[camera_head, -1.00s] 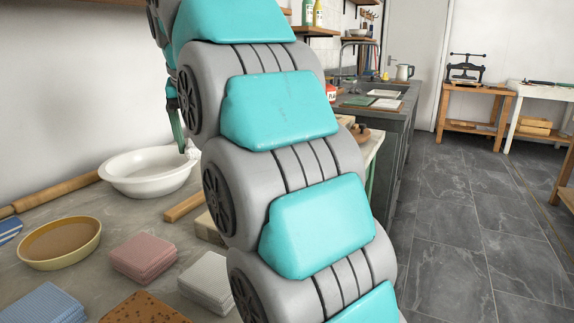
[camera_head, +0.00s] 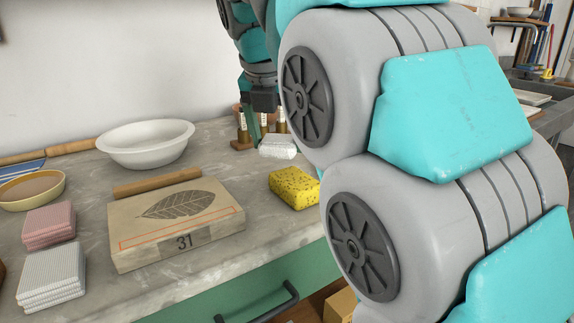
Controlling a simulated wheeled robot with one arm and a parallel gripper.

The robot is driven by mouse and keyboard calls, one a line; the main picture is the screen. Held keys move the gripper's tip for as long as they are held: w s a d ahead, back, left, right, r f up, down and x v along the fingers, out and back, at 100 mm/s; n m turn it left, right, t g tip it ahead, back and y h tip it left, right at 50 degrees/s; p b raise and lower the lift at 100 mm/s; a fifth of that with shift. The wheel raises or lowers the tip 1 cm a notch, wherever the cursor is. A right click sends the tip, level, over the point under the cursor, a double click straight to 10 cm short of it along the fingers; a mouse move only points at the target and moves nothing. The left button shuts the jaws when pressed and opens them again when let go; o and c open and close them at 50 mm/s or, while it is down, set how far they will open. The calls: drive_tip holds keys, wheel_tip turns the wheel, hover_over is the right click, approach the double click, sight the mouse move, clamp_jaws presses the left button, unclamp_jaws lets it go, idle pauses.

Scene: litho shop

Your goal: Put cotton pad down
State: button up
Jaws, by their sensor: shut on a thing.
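The cotton pad (camera_head: 278,147) is a white, puffy, flattened piece at the back right of the stone-topped table (camera_head: 225,168). My gripper (camera_head: 260,132) points down just above it and is shut on it. The dark jaws hide part of the pad's upper left side. I cannot tell whether the pad touches the tabletop. My large arm links cover the area right of the pad.
A wooden rack with small bottles (camera_head: 243,135) stands right behind my gripper. A yellow sponge (camera_head: 294,187) lies in front of the pad. A litho stone (camera_head: 222,222), wooden bar (camera_head: 158,181), white bowl (camera_head: 147,152), and folded cloths (camera_head: 50,226) are to the left.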

drive_tip(key=s+a, duration=0.1)
drive_tip(key=a, duration=0.1)
drive_tip(key=s+a+f, duration=0.1)
drive_tip(key=a, duration=0.1)
drive_tip(key=s+a, duration=0.1)
drive_tip(key=a, duration=0.1)
drive_tip(key=shift+s+f, duration=0.25)
drive_tip(key=shift+f, duration=0.05)
drive_tip(key=p, duration=0.1)
hover_over(280, 164)
drive_tip(key=shift+a+f, duration=0.1)
drive_tip(key=shift+f, duration=0.6)
drive_tip(key=shift+w+f, duration=0.1)
drive_tip(key=shift+w, duration=0.05)
drive_tip(key=shift+f, duration=1.65)
drive_tip(key=shift+f, duration=0.15)
drive_tip(key=o, duration=1)
